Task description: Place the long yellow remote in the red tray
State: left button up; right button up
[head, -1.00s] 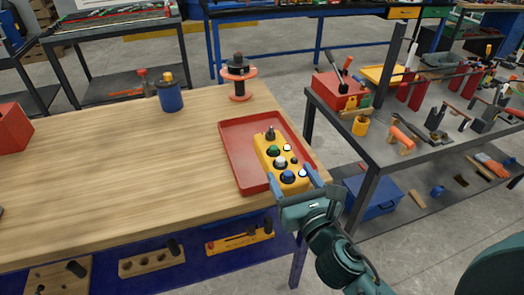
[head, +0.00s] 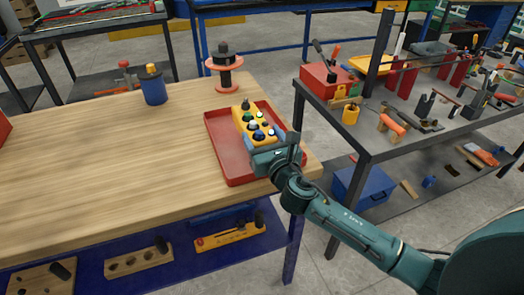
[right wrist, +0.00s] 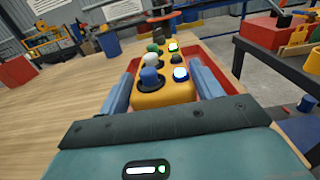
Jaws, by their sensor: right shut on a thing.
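The long yellow remote (head: 244,117), with several coloured buttons on top, is over the far right part of the red tray (head: 228,165). I cannot tell whether it touches the tray floor. My right gripper (head: 264,137) is shut on the remote's near end, over the tray's right side. In the right wrist view the two blue fingers (right wrist: 162,92) stand on either side of the yellow remote (right wrist: 163,99), and bits of the red tray (right wrist: 133,66) show beyond them. My left gripper is not in view.
The tray sits near the right edge of the wooden table (head: 110,190). Behind it stand a red spool stand (head: 224,82) and a blue cup (head: 154,90). A grey workbench (head: 380,140) with tools is to the right, across a gap.

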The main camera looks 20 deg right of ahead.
notch_tip(320, 180, down, 4)
jog(key=shift+r+b, duration=0.15)
jog(key=shift+b, duration=0.5)
jog(key=shift+r, duration=0.1)
jog(key=o, duration=1.3)
jog(key=shift+c, duration=0.2)
jog(key=shift+s, duration=0.15)
